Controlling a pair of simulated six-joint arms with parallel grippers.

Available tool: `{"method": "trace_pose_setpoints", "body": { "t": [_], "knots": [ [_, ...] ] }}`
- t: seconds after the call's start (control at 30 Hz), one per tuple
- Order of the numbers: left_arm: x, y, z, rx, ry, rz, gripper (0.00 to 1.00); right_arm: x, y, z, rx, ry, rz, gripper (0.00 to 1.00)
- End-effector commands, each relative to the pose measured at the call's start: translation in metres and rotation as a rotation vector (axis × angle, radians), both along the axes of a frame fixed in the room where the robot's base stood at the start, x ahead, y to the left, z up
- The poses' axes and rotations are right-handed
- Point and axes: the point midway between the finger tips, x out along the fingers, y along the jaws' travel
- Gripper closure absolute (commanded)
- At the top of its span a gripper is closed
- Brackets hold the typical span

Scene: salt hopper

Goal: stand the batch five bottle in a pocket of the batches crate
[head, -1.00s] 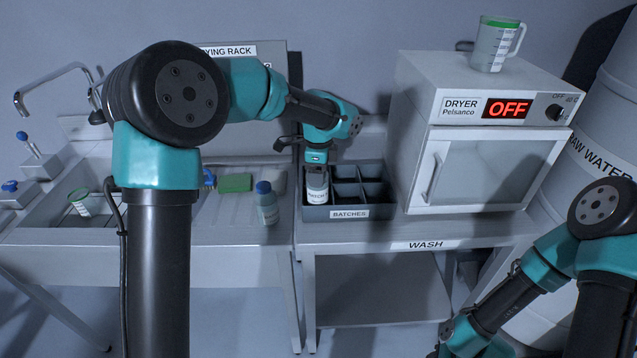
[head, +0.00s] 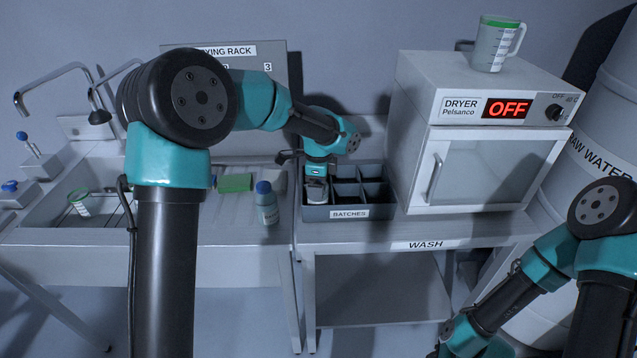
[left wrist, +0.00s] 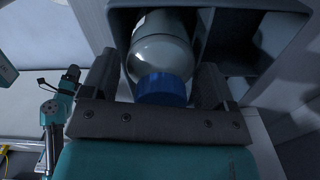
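The batches crate (head: 349,213) is a grey box with several pockets on the wash bench. My left gripper (head: 317,184) points down into its front left pocket. It is shut on a pale grey bottle (head: 316,195), seemingly the batch five bottle, though its label number cannot be read. In the left wrist view the bottle (left wrist: 160,50) with its blue cap (left wrist: 162,90) sits between the two fingers (left wrist: 162,85), inside the pocket walls. Whether its base touches the pocket floor is hidden. The other visible pockets look empty. My right gripper is out of view.
A blue-capped bottle (head: 267,205) stands on the drainboard left of the crate, near a green sponge (head: 235,183). A green-rimmed container (head: 79,202) is in the sink. The dryer (head: 480,130), showing OFF, stands close to the crate's right, with a jug (head: 492,45) on top.

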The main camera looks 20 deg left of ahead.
Motion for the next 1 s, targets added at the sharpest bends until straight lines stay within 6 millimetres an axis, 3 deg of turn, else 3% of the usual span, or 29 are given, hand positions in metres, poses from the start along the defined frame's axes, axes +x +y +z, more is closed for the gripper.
{"method": "trace_pose_setpoints", "body": {
  "t": [0.1,0.53,0.67,1.0],
  "knots": [
    [0.0,0.0,0.0,0.0,0.0,0.0,0.08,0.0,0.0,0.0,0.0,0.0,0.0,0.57],
    [0.0,0.0,0.01,0.0,-0.002,0.0,0.08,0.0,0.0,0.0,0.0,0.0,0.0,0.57],
    [0.0,0.0,0.027,0.0,-0.003,0.0,0.08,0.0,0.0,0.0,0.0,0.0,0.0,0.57],
    [0.001,0.0,0.09,-0.001,-0.004,0.0,0.08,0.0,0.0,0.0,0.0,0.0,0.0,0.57]
  ]
}}
